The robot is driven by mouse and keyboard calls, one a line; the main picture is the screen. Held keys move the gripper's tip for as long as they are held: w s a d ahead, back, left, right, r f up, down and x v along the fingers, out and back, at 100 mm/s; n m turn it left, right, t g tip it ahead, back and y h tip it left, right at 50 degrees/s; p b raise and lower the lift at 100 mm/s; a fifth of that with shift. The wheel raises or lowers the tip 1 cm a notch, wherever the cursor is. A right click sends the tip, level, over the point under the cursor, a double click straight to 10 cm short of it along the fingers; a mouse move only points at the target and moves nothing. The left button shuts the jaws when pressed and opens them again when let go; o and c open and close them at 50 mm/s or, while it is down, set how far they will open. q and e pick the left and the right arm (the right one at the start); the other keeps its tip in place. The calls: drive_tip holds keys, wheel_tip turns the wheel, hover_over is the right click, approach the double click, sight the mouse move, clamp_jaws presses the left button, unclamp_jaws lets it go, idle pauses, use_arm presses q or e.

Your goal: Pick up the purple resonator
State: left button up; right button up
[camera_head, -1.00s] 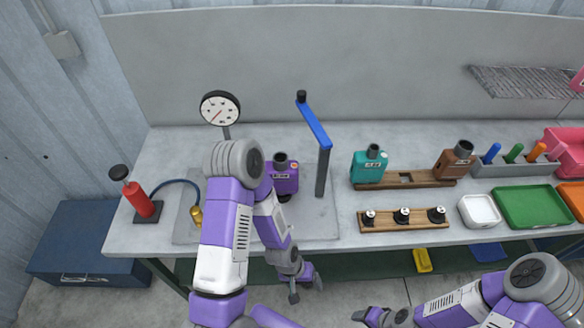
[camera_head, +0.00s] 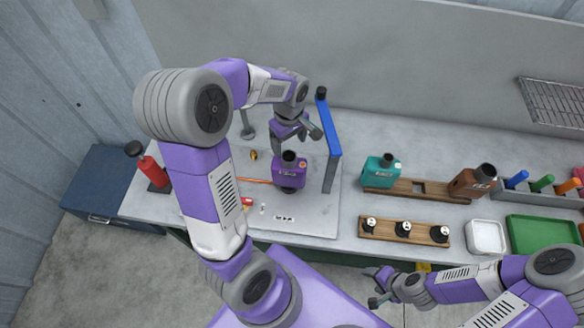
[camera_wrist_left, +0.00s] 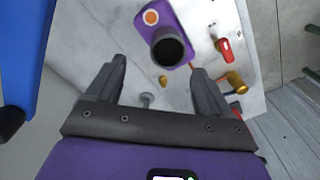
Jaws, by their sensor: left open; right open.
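The purple resonator (camera_head: 288,172) is a boxy purple body with a dark neck on top. It stands upright on the grey plate at the left part of the bench. It also shows in the left wrist view (camera_wrist_left: 176,28), seen from above, just beyond the fingertips. My left gripper (camera_head: 297,133) is open above and behind the resonator, apart from it. In the left wrist view its two fingers (camera_wrist_left: 160,75) are spread with nothing between them gripped. My right gripper (camera_head: 372,286) is open and empty, low in front of the bench's front edge.
A blue arm on a grey post (camera_head: 329,130) stands close right of the resonator. A teal resonator (camera_head: 380,172) and a brown one (camera_head: 473,181) sit in a wooden rack. A small wooden rack (camera_head: 385,232) holds several dark-topped parts.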

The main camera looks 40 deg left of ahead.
sight(289, 160)
use_arm(q)
drive_tip(key=f, duration=0.1)
drive_tip(key=s+f, duration=0.1)
drive_tip(key=f, duration=0.2)
drive_tip(key=shift+s+d+f, duration=0.15)
drive_tip(key=shift+d+f, duration=0.1)
drive_tip(key=shift+f, duration=0.1)
drive_tip(key=shift+w+f, duration=0.2)
drive_tip(key=shift+f, duration=0.25)
drive_tip(key=shift+s, duration=0.1)
drive_tip(key=shift+r, duration=0.1)
drive_tip(key=c, duration=1)
